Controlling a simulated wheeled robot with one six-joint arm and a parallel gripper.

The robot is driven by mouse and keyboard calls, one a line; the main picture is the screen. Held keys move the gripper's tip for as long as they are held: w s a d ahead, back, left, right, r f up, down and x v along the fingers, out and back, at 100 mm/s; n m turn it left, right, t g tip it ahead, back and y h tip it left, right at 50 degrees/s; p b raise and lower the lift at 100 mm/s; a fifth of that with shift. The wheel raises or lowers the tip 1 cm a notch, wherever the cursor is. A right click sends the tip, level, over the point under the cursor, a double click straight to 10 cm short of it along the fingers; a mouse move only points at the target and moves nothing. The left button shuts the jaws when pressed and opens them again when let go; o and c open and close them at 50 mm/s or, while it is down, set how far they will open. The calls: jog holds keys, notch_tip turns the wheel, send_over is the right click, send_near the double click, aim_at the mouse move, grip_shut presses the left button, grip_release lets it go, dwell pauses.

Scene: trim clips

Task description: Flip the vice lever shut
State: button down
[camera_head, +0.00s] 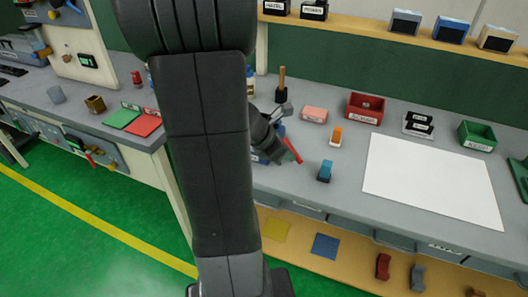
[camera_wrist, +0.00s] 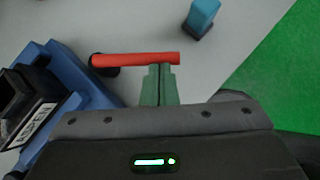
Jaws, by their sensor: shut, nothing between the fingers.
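The vice is blue with a dark jaw part and a white label, and its body (camera_wrist: 75,85) fills the left of the wrist view. In the head view a little of the blue vice (camera_head: 260,158) shows behind my arm. Its red lever (camera_wrist: 130,60) sticks out sideways from a dark pivot and also shows in the head view (camera_head: 293,151). My gripper (camera_wrist: 162,68) is shut and empty, its greenish fingertips at the lever's near side close to its free end. I cannot tell whether they touch it.
A small blue-topped block (camera_head: 325,171) stands on the bench right of the lever. An orange-and-white item (camera_head: 336,136), a pink block (camera_head: 314,114) and a red bin (camera_head: 365,108) lie further back. A white sheet (camera_head: 432,180) covers the bench at right. My arm hides part of the bench.

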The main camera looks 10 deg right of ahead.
jog(key=d+n+t, duration=0.1)
jog(key=d+n+t+y+b, duration=0.1)
jog(key=n, duration=0.1)
jog(key=shift+s+d+n, duration=0.1)
jog(key=shift+d+n, duration=0.2)
jog(key=shift+d, duration=0.1)
jog(key=shift+d+b, duration=0.3)
jog(key=shift+b, duration=0.05)
jog(key=shift+d, duration=0.15)
